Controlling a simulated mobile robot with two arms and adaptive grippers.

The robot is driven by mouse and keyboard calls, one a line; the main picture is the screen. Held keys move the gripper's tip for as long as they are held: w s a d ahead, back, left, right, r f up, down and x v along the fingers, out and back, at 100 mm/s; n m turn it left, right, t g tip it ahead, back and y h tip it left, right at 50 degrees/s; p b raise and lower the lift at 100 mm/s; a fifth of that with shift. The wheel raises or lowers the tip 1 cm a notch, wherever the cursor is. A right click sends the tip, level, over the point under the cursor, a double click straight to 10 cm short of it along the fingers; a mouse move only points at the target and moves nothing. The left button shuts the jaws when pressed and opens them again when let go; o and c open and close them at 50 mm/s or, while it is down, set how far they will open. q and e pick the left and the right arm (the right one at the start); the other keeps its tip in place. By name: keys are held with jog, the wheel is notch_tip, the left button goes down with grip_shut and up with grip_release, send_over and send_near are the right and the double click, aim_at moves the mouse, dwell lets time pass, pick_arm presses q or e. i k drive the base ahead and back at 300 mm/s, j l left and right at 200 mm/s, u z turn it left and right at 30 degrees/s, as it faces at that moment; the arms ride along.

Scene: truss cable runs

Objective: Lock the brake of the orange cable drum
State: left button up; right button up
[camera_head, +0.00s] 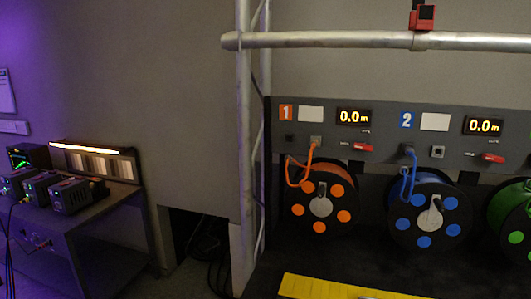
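The orange cable drum (320,207) is a black reel with orange discs, at the right of the head view under panel section 1. A pale grey hub with a small handle (321,194) sits at its centre. An orange cable (309,158) runs from the drum up to a socket in the panel. A small red lever (362,148) sits on the panel below the 0.0 m display (355,117) and points right. I cannot tell whether it is the brake or how it is set. Neither of my grippers shows in the view.
A blue drum (430,217) and a partly cut-off green drum (513,220) stand to the right. A metal truss upright (244,150) stands left of the orange drum, with a horizontal tube (350,40) above. A yellow strip (330,288) lies in front. A workbench (95,210) stands far left.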

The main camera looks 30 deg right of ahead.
aim_at(363, 146)
jog(key=z, duration=1.65)
jog(key=k, duration=0.05)
